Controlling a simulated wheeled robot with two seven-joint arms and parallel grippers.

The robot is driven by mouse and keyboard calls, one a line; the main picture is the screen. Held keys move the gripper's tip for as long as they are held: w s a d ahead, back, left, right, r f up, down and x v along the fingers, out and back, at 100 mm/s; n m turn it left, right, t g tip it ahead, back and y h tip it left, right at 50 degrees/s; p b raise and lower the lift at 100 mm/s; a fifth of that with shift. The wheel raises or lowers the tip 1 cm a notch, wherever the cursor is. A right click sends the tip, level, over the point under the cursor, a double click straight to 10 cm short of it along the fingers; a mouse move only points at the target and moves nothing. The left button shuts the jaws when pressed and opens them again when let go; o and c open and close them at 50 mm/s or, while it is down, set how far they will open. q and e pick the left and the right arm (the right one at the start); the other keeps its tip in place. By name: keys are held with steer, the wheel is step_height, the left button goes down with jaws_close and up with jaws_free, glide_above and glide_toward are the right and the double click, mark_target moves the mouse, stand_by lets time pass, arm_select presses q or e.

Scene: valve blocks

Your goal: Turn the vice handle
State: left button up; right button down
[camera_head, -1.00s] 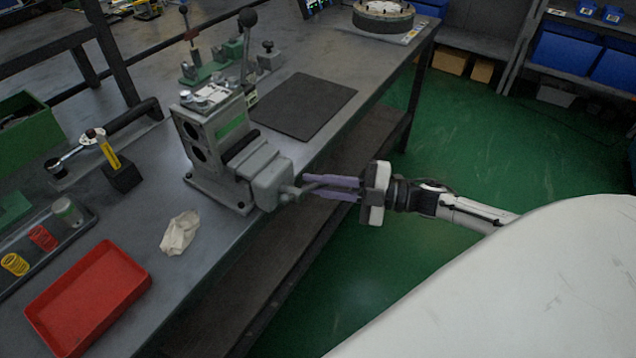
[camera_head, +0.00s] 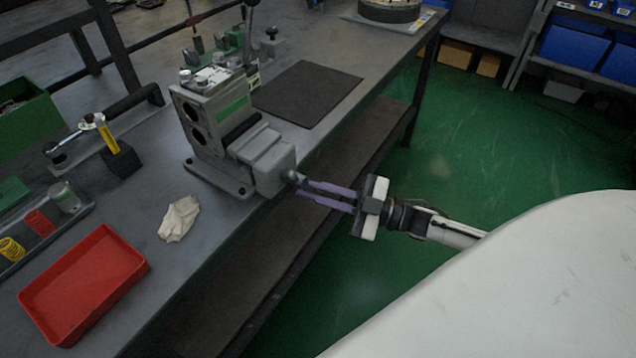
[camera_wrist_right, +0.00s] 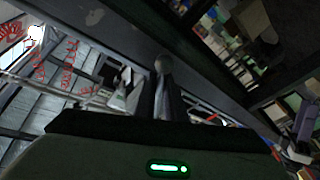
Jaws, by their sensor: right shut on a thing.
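The grey vice (camera_head: 225,140) stands on the near edge of the workbench, its jaw block facing right. The vice handle (camera_head: 293,177) sticks out from the jaw block past the bench edge; only its end near the block shows clearly. My right gripper (camera_head: 302,188) comes from the right, its purple fingers shut on the handle and sloping down to the palm. In the right wrist view a round grey knob (camera_wrist_right: 163,65) shows at the tips of the fingers (camera_wrist_right: 162,90). My left gripper is not in view.
A red tray (camera_head: 85,285), a crumpled cloth (camera_head: 179,219) and a dark block with a yellow-handled tool (camera_head: 122,160) lie left of the vice. A dark mat (camera_head: 308,93) lies behind it. The green floor (camera_head: 480,150) right of the bench is clear.

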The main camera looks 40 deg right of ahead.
steer(key=shift+s+a+f+m+t+h, duration=0.25)
steer(key=shift+a+m+t, duration=0.4)
steer(key=shift+m, duration=0.6)
steer(key=shift+s+a+f+m+t+h, duration=0.15)
steer(key=shift+s+a+f+m+t, duration=0.2)
steer(key=shift+a+m, duration=0.65)
steer(key=shift+s+a+f+m+t+h, duration=0.2)
steer(key=shift+s+a+m+t, duration=0.3)
steer(key=shift+m, duration=0.95)
steer(key=shift+w, duration=0.15)
steer(key=c, duration=1.8)
jaws_free()
steer(key=b+v, duration=0.1)
steer(key=v, duration=0.9)
steer(key=shift+d, duration=0.1)
